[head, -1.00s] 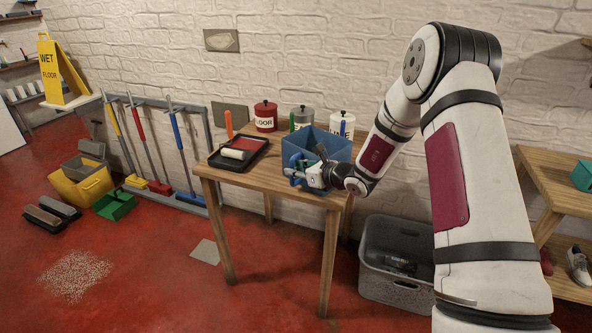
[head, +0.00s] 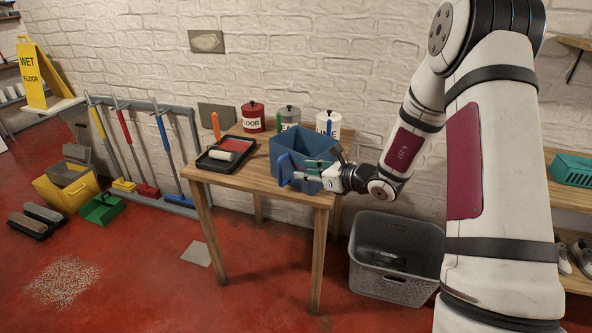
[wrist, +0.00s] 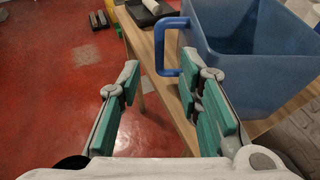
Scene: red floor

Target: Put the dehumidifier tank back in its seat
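The blue tank (head: 300,147), an open-topped box, stands upright on the wooden table (head: 247,178). Its blue loop handle (head: 285,170) sticks out from the near side. In the wrist view the tank (wrist: 262,75) fills the upper right, and its handle (wrist: 160,50) lies just beyond my fingertips, closest to the right one. My gripper (head: 308,172) is at the tank's near side. In the wrist view my gripper (wrist: 158,68) is open, its teal-padded fingers wide apart with nothing between them. No dehumidifier or seat can be made out.
A black paint tray (head: 222,155) with a roller lies left of the tank. Several cans, including a red one (head: 252,117), stand behind. A grey basket (head: 393,260) is on the floor right of the table. Open red floor (head: 150,270) lies at the front left.

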